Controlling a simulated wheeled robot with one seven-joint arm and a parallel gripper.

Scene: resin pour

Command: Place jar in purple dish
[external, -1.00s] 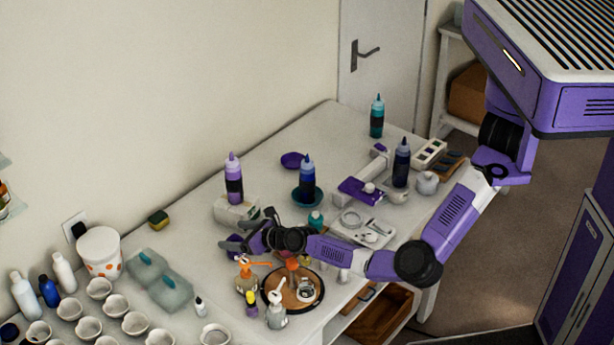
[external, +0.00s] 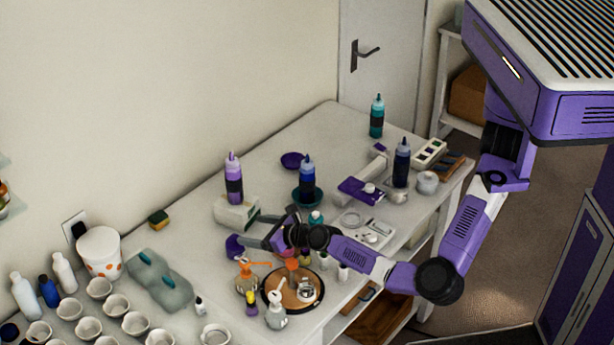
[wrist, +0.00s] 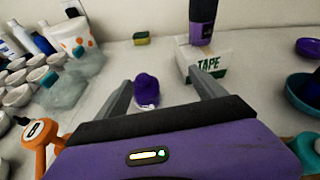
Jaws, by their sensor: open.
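A small purple-topped thing with a pale lower part, which looks like the jar (wrist: 146,88), stands on the table ahead of my gripper in the wrist view. It shows as a purple shape (external: 235,246) left of the fingers in the external view. My gripper (wrist: 158,82) is open and empty, its fingers apart on either side of the jar's line, with the jar nearer the left finger. In the external view my gripper (external: 254,231) is low over the table. The purple dish (external: 292,160) lies empty toward the back wall; it also shows at the wrist view's right edge (wrist: 309,47).
A white tape box (external: 236,213) with a purple bottle (external: 234,180) stands close behind the fingers. A teal dish (external: 307,196) holds a blue bottle. A round tray (external: 290,303) with pump bottles lies in front. White cups crowd the left.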

